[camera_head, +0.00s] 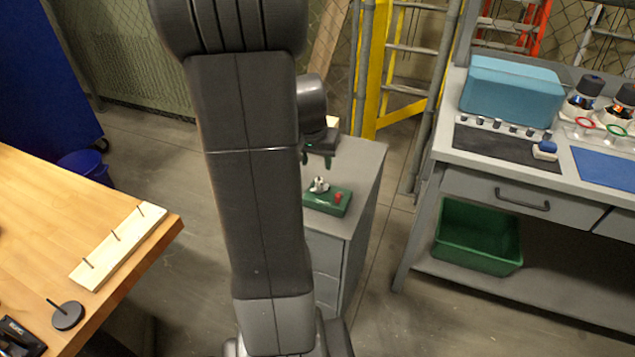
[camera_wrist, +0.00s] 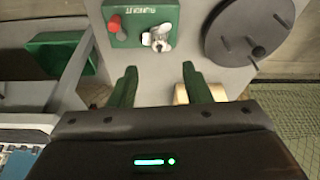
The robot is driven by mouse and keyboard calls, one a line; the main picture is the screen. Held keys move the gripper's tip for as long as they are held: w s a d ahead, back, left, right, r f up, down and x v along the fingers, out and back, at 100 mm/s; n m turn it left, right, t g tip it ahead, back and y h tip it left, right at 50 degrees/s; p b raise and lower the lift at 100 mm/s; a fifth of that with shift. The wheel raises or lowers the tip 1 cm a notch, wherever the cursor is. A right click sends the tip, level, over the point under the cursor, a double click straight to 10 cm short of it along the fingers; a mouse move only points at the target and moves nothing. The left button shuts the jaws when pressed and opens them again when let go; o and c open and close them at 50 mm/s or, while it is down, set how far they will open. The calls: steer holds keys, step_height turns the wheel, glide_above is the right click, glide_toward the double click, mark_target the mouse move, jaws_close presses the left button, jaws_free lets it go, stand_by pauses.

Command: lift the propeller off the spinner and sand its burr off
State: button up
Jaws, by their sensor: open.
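The spinner is a green box (camera_head: 328,200) with a red knob, on top of a grey cabinet. The silvery propeller (camera_head: 319,185) sits on it. In the wrist view the green spinner (camera_wrist: 140,38) and the propeller (camera_wrist: 158,38) lie beyond my fingertips, with lettering on the box. My gripper (camera_head: 318,155) is above and behind the propeller in the head view. In the wrist view its green fingers (camera_wrist: 157,76) are apart, with nothing between them. The burr is too small to make out.
A dark disc with several pins (camera_wrist: 248,30) lies beside the spinner. A tan object (camera_wrist: 181,94) is partly hidden by a finger. A wooden table (camera_head: 150,215) at left holds a pegged board (camera_head: 120,247). A grey workbench (camera_head: 430,160) with a green bin (camera_head: 478,238) stands at right.

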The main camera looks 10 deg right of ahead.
mark_target(319, 178)
steer(key=x, duration=0.8)
steer(key=shift+f, duration=0.15)
steer(key=shift+s, duration=0.1)
jaws_close()
